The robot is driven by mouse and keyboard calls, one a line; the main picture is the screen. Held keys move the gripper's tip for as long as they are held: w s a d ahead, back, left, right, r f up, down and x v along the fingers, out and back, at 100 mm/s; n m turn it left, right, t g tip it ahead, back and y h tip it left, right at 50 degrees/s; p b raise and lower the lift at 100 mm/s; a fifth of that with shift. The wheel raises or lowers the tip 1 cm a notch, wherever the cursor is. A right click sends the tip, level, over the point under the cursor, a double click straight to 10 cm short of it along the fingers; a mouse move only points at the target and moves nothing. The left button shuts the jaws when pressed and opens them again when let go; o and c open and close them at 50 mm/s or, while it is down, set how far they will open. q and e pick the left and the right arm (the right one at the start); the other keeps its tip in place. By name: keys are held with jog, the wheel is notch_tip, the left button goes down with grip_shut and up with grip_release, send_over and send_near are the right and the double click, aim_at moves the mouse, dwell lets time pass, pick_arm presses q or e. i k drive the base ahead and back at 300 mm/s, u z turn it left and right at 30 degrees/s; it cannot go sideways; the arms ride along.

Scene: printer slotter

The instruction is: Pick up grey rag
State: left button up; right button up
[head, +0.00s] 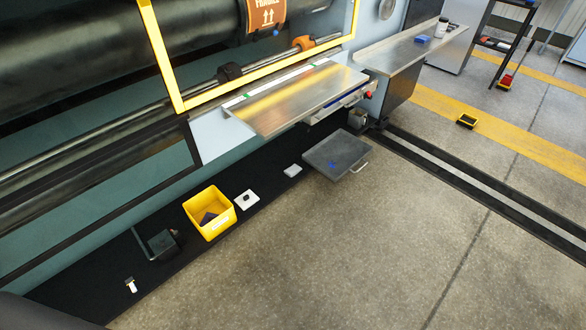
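No cloth can be made out with certainty as the grey rag. A small light grey flat item (293,170) lies on the black floor strip below the machine, and it could be the rag, but it is too small to tell. A white item with a dark spot on top (247,200) lies to its left. A yellow bin (225,227) stands further left with a dark grey piece (208,218) inside, whose material I cannot tell. Neither of my grippers is in view.
A grey flat box with a handle (345,150) sits near the strip, under a metal shelf (300,97) on the machine. A dark block (163,244) is left of the bin. The concrete floor (390,250) is open at right.

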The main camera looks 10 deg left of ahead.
aim_at(292, 171)
jog(key=k, duration=0.65)
jog(key=z, duration=0.75)
jog(key=i, duration=1.45)
jog(key=z, duration=0.6)
jog(key=i, duration=1.75)
jog(key=u, duration=1)
jog(key=i, duration=1)
jog(key=u, duration=1.05)
